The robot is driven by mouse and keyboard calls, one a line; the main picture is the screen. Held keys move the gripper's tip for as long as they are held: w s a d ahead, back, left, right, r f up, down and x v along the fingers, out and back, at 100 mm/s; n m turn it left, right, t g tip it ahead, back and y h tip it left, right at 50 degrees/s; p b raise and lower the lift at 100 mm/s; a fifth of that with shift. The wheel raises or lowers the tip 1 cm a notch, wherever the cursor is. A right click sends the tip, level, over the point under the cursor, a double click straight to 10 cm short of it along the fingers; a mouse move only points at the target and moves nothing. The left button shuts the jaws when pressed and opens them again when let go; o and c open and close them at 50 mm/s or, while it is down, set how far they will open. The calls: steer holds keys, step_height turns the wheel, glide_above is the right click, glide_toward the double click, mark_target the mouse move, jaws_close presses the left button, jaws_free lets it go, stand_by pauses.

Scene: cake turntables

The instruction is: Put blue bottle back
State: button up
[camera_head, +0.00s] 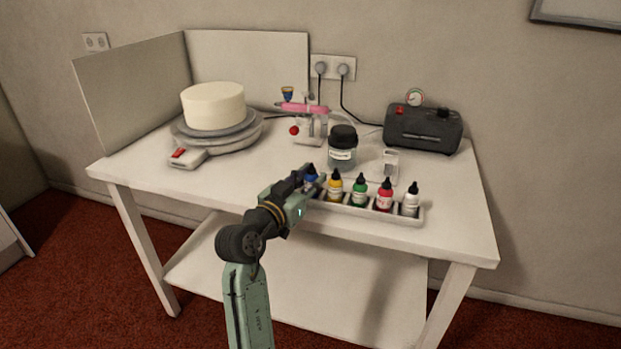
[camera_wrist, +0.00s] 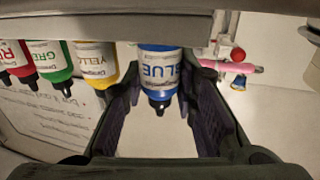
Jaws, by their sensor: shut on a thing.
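The blue bottle (camera_wrist: 159,70) is between the fingers of my gripper (camera_wrist: 160,100) in the wrist view, its label reading BLUE. In the head view my gripper (camera_head: 308,180) is at the left end of the white bottle tray (camera_head: 398,215). There the blue bottle (camera_head: 311,178) shows only as a small blue patch, mostly hidden by the gripper. Its base is hidden, so I cannot tell whether it touches the tray. The yellow bottle (camera_head: 334,189), green bottle (camera_head: 357,193), red bottle (camera_head: 383,197) and white bottle (camera_head: 410,201) stand in a row in the tray.
A dark-lidded jar (camera_head: 343,158) stands behind the tray. A pink airbrush (camera_head: 300,107) on a stand is at the back, beside a cake (camera_head: 213,106) on a turntable (camera_head: 222,143). A dark compressor (camera_head: 422,130) sits at the back right. The table's (camera_head: 140,171) front left is clear.

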steer(key=shift+f, duration=0.15)
steer(key=o, duration=0.5)
steer(key=shift+r, duration=0.35)
steer(key=b+v, duration=0.3)
steer(key=v, duration=0.9)
steer(key=shift+f, duration=0.2)
steer(key=shift+r, duration=0.1)
